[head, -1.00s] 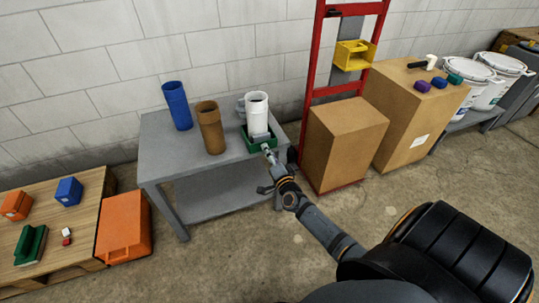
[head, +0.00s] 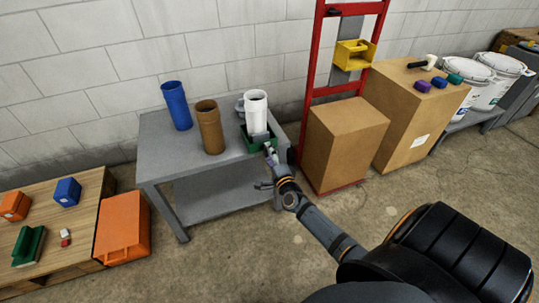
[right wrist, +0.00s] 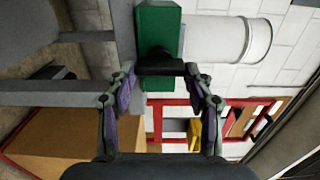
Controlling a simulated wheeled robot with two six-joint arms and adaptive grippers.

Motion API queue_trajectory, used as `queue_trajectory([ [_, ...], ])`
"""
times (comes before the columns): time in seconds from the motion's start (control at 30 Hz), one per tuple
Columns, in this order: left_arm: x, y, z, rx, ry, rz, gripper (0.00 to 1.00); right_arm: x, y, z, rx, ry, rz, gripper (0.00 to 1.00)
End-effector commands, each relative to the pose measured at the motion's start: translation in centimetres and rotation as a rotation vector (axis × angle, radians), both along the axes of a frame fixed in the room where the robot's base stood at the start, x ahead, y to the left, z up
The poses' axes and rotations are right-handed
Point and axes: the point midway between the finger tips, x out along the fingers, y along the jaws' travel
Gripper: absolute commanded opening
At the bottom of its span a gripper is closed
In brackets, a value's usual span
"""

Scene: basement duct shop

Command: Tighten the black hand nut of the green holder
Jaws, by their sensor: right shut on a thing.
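The green holder (head: 256,147) stands on the front right of the grey table (head: 185,166) with a white pipe (head: 256,115) upright in it. My right gripper (head: 269,150) reaches the holder's front side from the lower right. In the right wrist view the green holder (right wrist: 159,28) and white pipe (right wrist: 228,38) lie sideways. The black hand nut (right wrist: 163,66) sits at the holder's face, between the fingertips of my right gripper (right wrist: 163,72), which is shut on it. The nut is too small to make out in the head view. My left gripper is not in view.
A blue pipe (head: 177,106) and a brown pipe (head: 210,127) stand left of the holder. A red rack (head: 313,75) and cardboard boxes (head: 342,142) stand close on the right.

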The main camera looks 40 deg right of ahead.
Motion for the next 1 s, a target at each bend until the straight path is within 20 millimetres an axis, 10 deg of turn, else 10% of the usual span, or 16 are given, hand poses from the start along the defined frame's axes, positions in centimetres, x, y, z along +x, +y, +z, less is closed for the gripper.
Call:
queue_trajectory([
  [0.23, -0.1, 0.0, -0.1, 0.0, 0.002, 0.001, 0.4, -0.1, 0.0, -0.2, 0.005, 0.002, 0.0, 0.21],
  [0.27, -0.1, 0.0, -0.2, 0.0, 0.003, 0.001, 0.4, -0.1, 0.0, -0.2, 0.005, 0.002, 0.0, 0.54],
  [0.43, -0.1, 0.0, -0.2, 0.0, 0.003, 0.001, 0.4, 0.0, 0.0, -0.1, 0.002, 0.001, 0.0, 0.75],
  [0.77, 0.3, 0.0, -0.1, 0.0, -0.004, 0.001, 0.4, -0.3, 0.1, -0.1, 0.001, 0.002, 0.0, 0.75],
  [1.0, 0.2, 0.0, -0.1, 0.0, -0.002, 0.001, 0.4, -4.7, 1.1, -0.2, 0.0, 0.005, 0.001, 0.75],
])
